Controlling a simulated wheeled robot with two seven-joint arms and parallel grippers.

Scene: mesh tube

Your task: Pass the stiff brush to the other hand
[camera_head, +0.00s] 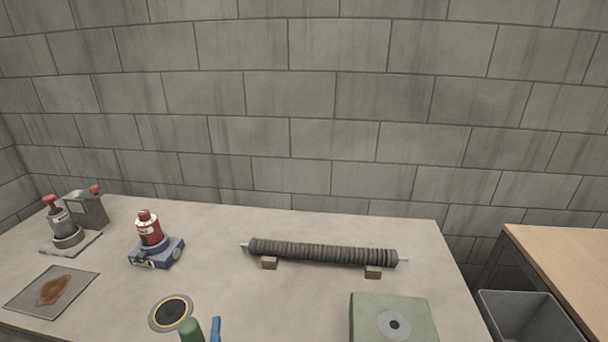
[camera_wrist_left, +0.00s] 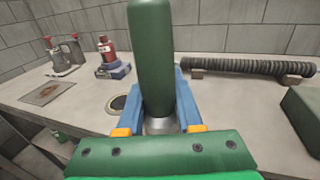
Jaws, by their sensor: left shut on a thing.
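My left gripper (camera_head: 203,334) shows at the bottom edge of the head view, by a blue finger. It is shut on a green cylinder (camera_head: 190,328), which I take to be the stiff brush's handle. In the left wrist view the green cylinder (camera_wrist_left: 152,50) stands upright between the blue fingers of the left gripper (camera_wrist_left: 161,92), with a grey metal collar (camera_wrist_left: 161,125) at its lower end. No bristles can be made out. My right gripper is in neither view.
On the table (camera_head: 225,285), a ribbed dark tube (camera_head: 320,252) rests on two small blocks. A green box (camera_head: 372,312) stands front right, a round dark pad (camera_head: 171,312) front left. A red bottle on a blue base (camera_head: 150,230) stands behind. A grey bin (camera_head: 525,318) is at right.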

